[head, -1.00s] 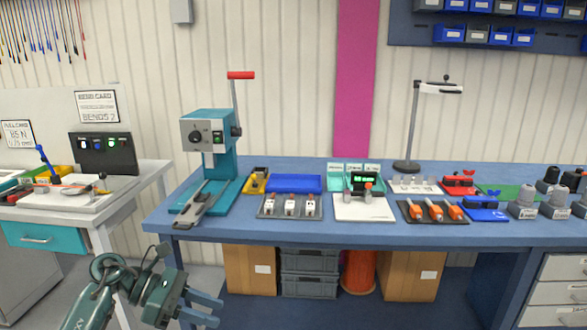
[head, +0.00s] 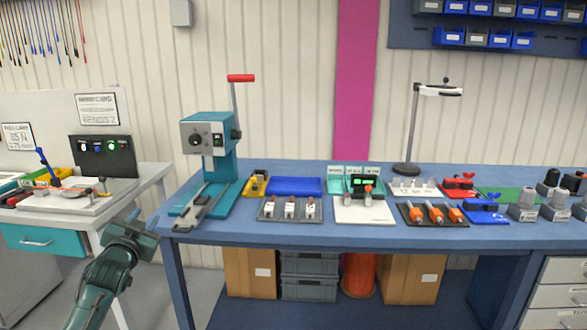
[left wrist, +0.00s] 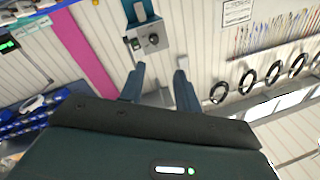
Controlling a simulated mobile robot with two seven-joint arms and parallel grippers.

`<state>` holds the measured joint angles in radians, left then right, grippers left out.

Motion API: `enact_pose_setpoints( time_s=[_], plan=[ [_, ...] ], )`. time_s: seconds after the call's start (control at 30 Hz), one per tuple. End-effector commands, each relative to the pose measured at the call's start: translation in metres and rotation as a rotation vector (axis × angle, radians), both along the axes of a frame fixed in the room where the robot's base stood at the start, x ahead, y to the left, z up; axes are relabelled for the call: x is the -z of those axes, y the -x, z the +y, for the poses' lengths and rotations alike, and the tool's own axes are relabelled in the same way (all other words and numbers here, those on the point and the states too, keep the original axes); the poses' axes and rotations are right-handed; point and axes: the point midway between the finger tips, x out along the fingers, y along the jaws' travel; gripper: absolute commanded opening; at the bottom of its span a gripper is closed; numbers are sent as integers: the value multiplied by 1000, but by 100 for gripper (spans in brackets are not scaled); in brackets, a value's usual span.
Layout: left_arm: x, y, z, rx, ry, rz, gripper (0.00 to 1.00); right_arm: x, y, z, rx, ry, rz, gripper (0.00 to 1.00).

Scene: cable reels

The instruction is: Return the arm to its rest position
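My left arm (head: 103,282) comes up from the bottom left in the head view. Its dark teal left gripper (head: 146,224) is in the gap between the white side bench and the blue workbench, apparently in front of both. In the left wrist view, the two fingers of the left gripper (left wrist: 160,90) stand apart with nothing between them. The gripper is open and empty. The right arm and gripper are not in view.
A teal lever press (head: 208,140) stands at the left end of the blue workbench (head: 350,236). The white side bench (head: 155,172) holds a black switch box (head: 103,156). Trays of small parts cover the workbench. Cable coils (left wrist: 247,82) hang on the wall.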

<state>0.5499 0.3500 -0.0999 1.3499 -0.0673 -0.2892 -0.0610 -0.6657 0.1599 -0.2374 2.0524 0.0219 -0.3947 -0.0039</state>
Motion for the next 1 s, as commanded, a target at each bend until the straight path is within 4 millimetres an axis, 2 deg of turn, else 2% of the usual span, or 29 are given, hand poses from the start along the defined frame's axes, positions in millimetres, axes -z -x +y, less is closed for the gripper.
enact_pose_setpoints(
  time_s=[0.07,0.1,0.27,0.37,0.47,0.57,0.7,0.8,0.9,1.0],
  plan=[
    [21,0,2,-13,153,95,33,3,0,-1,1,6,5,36],
    [41,8,-6,-2,166,125,33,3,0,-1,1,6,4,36],
    [98,43,-39,48,164,197,33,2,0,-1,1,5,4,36],
    [137,73,-62,80,174,251,33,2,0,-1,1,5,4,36],
    [178,113,-88,118,194,317,33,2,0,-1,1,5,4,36],
    [219,167,-119,159,228,393,33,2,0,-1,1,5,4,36],
    [262,253,-159,207,296,505,33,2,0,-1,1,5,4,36],
    [277,309,-182,229,349,573,33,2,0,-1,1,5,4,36],
    [283,353,-197,239,393,624,33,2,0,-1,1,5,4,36],
    [284,380,-207,243,425,658,33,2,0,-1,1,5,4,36]
  ],
)
